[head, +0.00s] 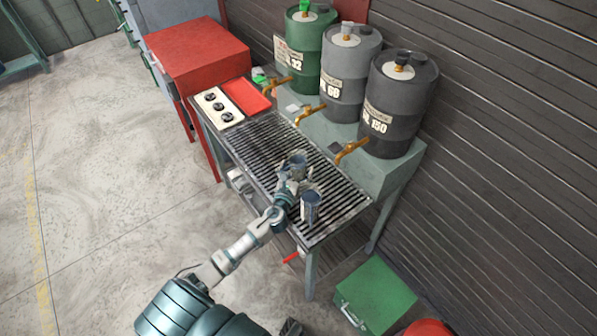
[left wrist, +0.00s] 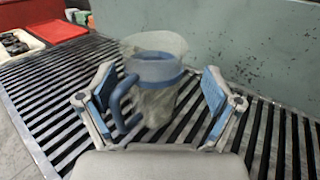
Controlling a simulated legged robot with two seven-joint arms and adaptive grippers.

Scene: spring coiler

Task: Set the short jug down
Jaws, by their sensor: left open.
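The short jug (head: 297,161) stands on the slatted bench top, near its middle. In the left wrist view the jug (left wrist: 155,72) looks upright, with a grey body, a wide rim and a blue band and handle. My left gripper (head: 291,182) is open, with one finger on each side of the jug and gaps visible between the fingers and its body. A second, taller-looking jug (head: 310,207) stands on the slats just right of the gripper. My right gripper is not clearly seen.
The slatted bench (head: 346,205) has free room at its right end. Green, grey and dark drums (head: 398,105) with brass taps stand behind it. A red tray (head: 246,96) and a white panel with black knobs (head: 217,109) sit at its left end.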

